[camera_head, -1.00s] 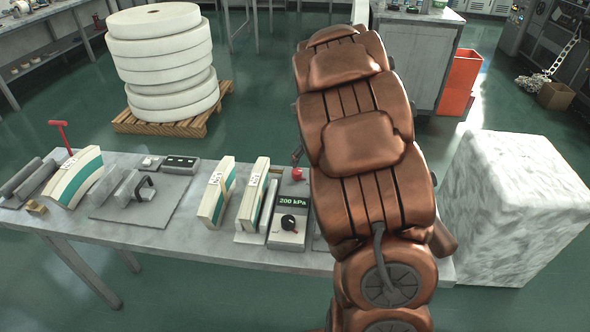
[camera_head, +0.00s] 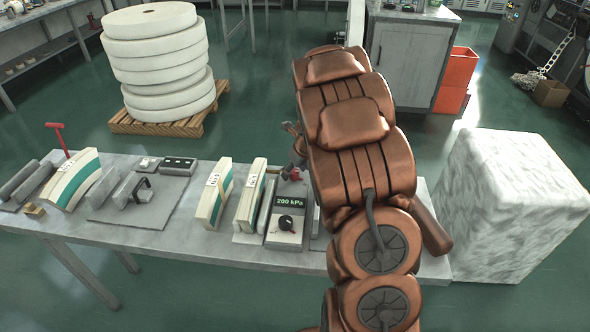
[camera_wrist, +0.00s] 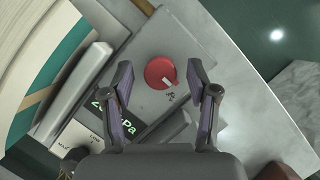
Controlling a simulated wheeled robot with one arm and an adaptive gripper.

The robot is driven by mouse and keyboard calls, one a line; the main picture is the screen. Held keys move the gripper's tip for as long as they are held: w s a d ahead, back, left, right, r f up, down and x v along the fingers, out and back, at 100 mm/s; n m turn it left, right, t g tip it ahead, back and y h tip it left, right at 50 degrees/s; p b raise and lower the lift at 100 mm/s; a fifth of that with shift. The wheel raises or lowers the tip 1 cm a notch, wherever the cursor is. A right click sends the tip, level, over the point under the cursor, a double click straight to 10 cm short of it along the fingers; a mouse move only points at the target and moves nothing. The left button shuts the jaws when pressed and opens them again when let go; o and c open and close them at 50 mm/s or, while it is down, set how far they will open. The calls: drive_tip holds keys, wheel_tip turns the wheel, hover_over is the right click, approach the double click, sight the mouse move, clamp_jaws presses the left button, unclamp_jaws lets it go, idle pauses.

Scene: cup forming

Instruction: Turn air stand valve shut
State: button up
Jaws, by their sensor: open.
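The air stand (camera_head: 289,213) is a grey unit on the table with a green "200 kPa" readout and a black dial (camera_head: 286,223). Its red round valve knob (camera_wrist: 160,73), with a white pointer mark, shows between the fingers in the wrist view. In the head view a bit of red (camera_head: 297,174) shows at the top of the stand, beside my arm. My gripper (camera_wrist: 160,78) is open, its two dark fingers on either side of the knob with gaps. I cannot tell the height of the fingertips above the knob. My arm hides part of the stand's right side in the head view.
Cream blocks with teal bands (camera_head: 214,195) stand left of the stand. A grey mat (camera_head: 150,212) holds a black-handled tool. A rough pale block (camera_head: 515,205) stands at the table's right end. White discs are stacked on a pallet (camera_head: 165,124) behind.

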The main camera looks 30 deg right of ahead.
clamp_jaws()
idle(0.3)
drive_tip(key=shift+n, duration=0.3)
drive_tip(key=n+y+p, duration=0.1)
drive_tip(key=n, duration=0.2)
drive_tip(key=shift+d+n+y, duration=0.15)
drive_tip(key=shift+n+y, duration=0.15)
drive_tip(key=n, duration=0.2)
drive_tip(key=n+g+y, duration=0.1)
drive_tip(key=n, duration=0.1)
drive_tip(key=shift+w+d+n+g, duration=0.1)
drive_tip(key=shift+w+n+g, duration=0.05)
drive_tip(key=shift+n+g, duration=0.15)
drive_tip(key=n+g+b, duration=0.1)
drive_tip(key=n, duration=0.1)
drive_tip(key=n+y+b, duration=0.1)
drive_tip(key=n, duration=0.2)
drive_tip(key=shift+w+f+g, duration=0.1)
drive_tip(key=shift+f+g, duration=0.05)
drive_tip(key=shift+g, duration=0.25)
drive_tip(key=shift+n+g+b, duration=0.8)
drive_tip(key=shift+n+b, duration=0.1)
drive_tip(key=shift+n, duration=1.1)
drive_tip(key=shift+y, duration=0.3)
